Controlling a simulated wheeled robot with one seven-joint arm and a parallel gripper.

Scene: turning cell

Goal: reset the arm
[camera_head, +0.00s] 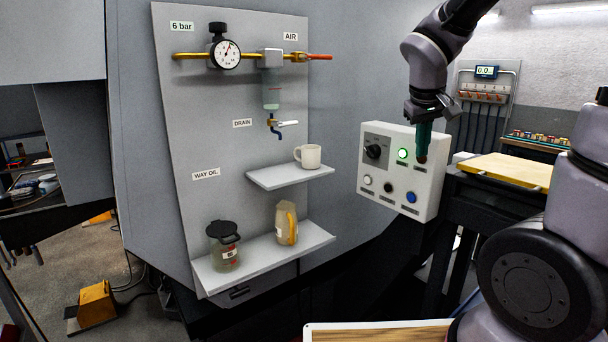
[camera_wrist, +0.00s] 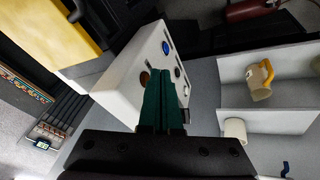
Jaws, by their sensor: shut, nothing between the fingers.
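My gripper (camera_head: 423,150) has green fingers that are shut with nothing between them. In the head view it points down in front of the right part of a white control box (camera_head: 374,193). Its fingertips overlap the picture of the box beside a lit green button (camera_head: 403,154). I cannot tell whether they touch the box. In the wrist view the shut fingers (camera_wrist: 164,75) reach toward the same box (camera_wrist: 121,88), with a blue button (camera_wrist: 166,48) just past the tips. My arm (camera_head: 428,60) comes down from the top right.
A grey panel (camera_head: 215,130) carries a gauge (camera_head: 226,54) and air fittings. Its shelves hold a white mug (camera_head: 308,156), a lidded jar (camera_head: 224,247) and a jug (camera_head: 287,224). A bench with a yellowish board (camera_head: 505,170) stands right of the box. Open space lies before the panel.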

